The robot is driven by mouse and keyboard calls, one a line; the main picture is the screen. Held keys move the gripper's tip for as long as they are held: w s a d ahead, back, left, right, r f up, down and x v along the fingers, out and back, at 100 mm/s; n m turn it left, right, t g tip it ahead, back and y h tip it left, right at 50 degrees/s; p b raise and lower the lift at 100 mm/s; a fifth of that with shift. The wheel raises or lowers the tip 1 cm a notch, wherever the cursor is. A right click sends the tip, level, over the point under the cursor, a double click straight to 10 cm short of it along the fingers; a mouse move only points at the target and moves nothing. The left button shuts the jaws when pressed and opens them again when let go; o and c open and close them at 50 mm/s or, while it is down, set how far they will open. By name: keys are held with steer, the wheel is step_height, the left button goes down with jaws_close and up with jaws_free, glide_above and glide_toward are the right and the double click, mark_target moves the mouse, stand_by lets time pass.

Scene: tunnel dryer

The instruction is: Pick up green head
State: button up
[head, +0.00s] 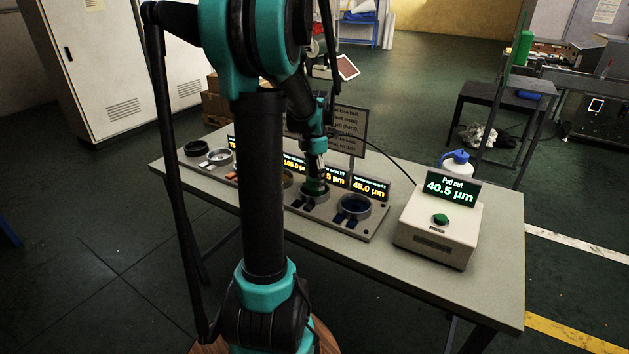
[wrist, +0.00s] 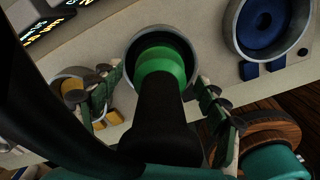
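The green head (wrist: 162,66) is a rounded green piece with a black stem (wrist: 158,115), seated in a round grey cup (wrist: 133,52) with a dark inside. The stem points up toward the wrist camera. My gripper (wrist: 161,82) is above the cup with one finger on each side of the stem. Gaps show between both fingers and the stem, so it is open. In the head view my gripper (head: 316,170) points down at the rack, and the green head (head: 314,187) shows just below it, partly hidden.
The rack (head: 375,232) on the table holds several cups with lit displays behind. A blue-lined cup (wrist: 232,28) stands to the right and a yellow one (wrist: 68,82) to the left in the wrist view. A white box (head: 437,230) reads "Pad cut 40.5 µm". The front table area is clear.

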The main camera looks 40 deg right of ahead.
jaws_close()
stand_by(0.3)
